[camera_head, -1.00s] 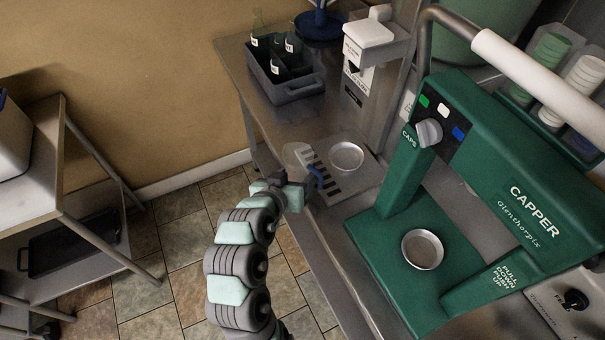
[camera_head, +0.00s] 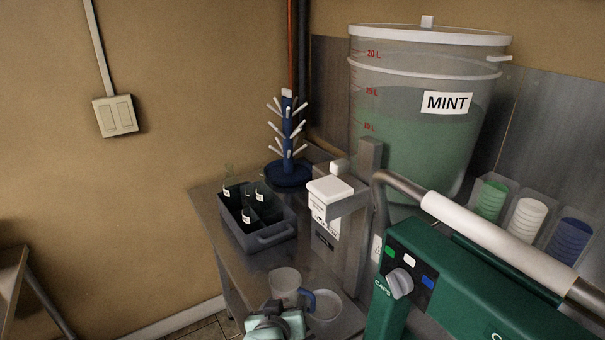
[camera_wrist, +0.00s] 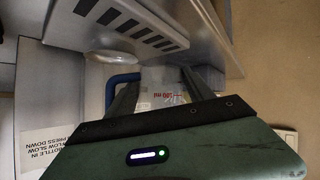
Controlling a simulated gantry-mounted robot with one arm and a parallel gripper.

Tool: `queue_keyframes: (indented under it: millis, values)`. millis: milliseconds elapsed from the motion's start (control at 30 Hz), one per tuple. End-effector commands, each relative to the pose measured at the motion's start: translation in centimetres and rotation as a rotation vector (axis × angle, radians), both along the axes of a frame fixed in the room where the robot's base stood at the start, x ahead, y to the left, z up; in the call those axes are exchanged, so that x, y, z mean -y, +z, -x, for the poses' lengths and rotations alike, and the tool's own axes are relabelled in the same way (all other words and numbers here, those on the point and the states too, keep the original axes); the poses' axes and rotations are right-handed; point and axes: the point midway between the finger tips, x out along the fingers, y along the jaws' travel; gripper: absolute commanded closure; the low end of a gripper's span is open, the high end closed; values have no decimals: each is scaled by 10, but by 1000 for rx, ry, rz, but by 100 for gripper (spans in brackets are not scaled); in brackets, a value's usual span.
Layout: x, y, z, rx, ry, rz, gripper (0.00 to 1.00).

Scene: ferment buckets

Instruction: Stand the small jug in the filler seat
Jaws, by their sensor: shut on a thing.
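The small jug (camera_head: 285,281) is clear, with a blue handle. In the head view it is at the bottom centre, looking upright. My gripper (camera_head: 274,314) is shut on it from the near side. In the wrist view the jug (camera_wrist: 161,76), with a red 100 ml mark, is between my gripper's fingers (camera_wrist: 160,92), and the blue handle is at left. The filler (camera_head: 335,215) is a grey column with a white head. Its round pale seat (camera_head: 327,307) is just right of the jug, partly hidden behind the handle. I cannot tell the jug's height above the tray.
A dark bottle crate (camera_head: 268,234) stands on the bench behind the jug, with a blue drying rack (camera_head: 288,175) farther back. The green capper (camera_head: 420,285) is close on the right. The mint bucket (camera_head: 425,110) stands at back right. A slotted grille (camera_wrist: 125,22) shows in the wrist view.

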Motion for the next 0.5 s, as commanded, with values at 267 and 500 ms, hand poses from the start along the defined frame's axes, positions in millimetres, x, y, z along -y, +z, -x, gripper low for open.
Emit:
queue_keyframes:
  millis: [267,500]
  values:
    - [33,28,-22,10,96,6,100]
    - [41,36,-19,7,136,10,100]
